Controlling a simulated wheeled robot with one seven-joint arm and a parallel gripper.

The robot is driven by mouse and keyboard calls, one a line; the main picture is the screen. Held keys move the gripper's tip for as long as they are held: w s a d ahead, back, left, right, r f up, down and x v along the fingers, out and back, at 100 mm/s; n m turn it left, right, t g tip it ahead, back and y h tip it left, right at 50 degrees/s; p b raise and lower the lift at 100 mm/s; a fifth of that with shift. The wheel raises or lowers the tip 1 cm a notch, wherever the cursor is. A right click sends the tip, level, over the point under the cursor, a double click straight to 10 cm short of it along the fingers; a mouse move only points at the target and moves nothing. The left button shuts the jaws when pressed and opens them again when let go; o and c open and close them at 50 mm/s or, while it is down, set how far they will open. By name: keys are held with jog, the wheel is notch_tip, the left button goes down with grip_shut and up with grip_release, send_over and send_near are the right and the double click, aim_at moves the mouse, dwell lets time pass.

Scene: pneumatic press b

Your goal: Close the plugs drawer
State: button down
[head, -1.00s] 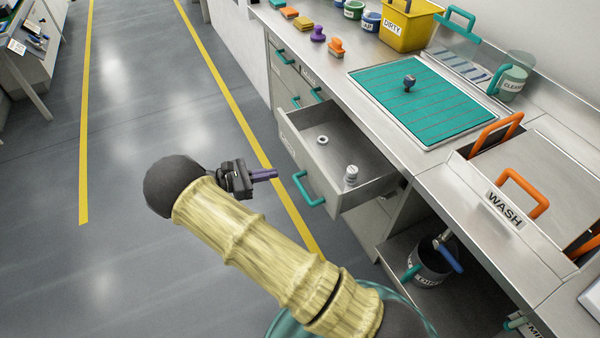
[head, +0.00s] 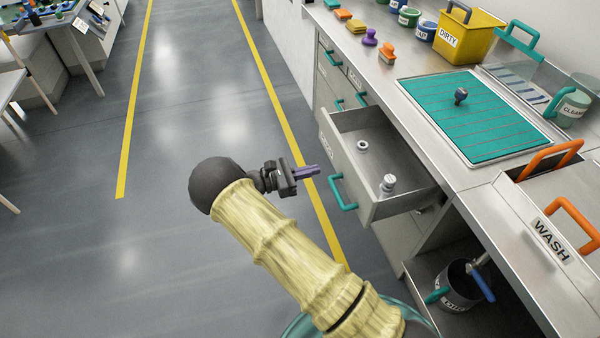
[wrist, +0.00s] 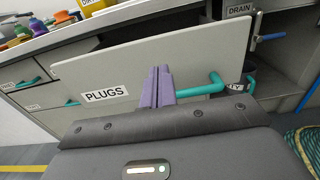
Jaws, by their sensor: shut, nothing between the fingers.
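The plugs drawer (head: 340,169) is pulled out from the grey cabinet in the head view, with a teal handle (head: 344,194) on its front. Inside are a small ring-like metal part (head: 362,146) and a metal plug (head: 388,183). In the wrist view the drawer front (wrist: 205,62) carries a "PLUGS" label (wrist: 105,94) and the teal handle (wrist: 203,87). My gripper (head: 316,169) has purple fingers, shut and empty, just left of the drawer front. In the wrist view my fingers (wrist: 157,78) point at the front, between label and handle; contact cannot be told.
Shut drawers with teal handles (head: 333,58) lie beyond. The worktop bears a teal mat (head: 490,115), a yellow "DIRTY" bin (head: 465,35) and a "WASH" basin (head: 550,238). A bucket (head: 458,287) stands on the low shelf at right.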

aim_at(347, 161)
jog(key=x, duration=0.8)
jog(key=shift+w+d, duration=0.15)
jog(key=shift+d, duration=0.15)
